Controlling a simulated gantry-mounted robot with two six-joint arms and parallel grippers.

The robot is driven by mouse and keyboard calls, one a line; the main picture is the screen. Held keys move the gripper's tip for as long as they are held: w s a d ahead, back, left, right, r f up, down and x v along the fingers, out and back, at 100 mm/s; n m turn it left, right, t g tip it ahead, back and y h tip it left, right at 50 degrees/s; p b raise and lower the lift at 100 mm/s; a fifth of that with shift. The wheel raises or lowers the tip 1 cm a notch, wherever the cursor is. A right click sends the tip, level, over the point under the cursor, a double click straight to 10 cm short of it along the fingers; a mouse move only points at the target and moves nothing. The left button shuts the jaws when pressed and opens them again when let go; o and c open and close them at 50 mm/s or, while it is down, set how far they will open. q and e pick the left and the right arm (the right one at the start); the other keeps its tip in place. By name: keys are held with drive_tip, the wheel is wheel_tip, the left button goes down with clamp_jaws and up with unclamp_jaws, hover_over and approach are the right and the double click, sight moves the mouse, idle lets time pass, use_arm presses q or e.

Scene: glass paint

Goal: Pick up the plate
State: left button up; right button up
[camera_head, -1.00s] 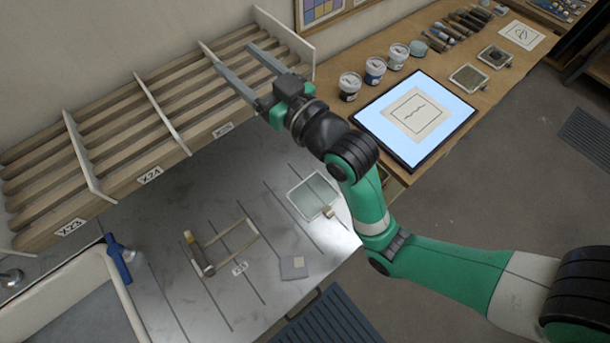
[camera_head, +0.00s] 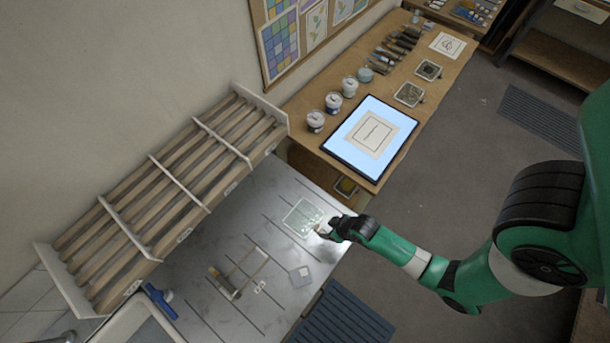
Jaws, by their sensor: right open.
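A clear square glass plate (camera_head: 303,217) lies flat on the grey metal worktop, near its right end. My right gripper (camera_head: 321,230) is just off the plate's lower right edge, low over the worktop, with its jaws open. The fingers are small and partly hidden by the wrist. I cannot tell whether they touch the plate. My left gripper is out of view.
A wooden slotted rack (camera_head: 160,190) stands behind the worktop. A lit panel (camera_head: 370,138) and paint jars are on the wooden bench.

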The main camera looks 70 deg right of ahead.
sight(320, 229)
drive_tip(key=x, duration=0.3)
drive_tip(key=b+x, duration=0.1)
drive_tip(key=x, duration=0.4)
drive_tip(key=shift+s+a+f, duration=0.15)
drive_tip(key=shift+f, duration=0.1)
clamp_jaws()
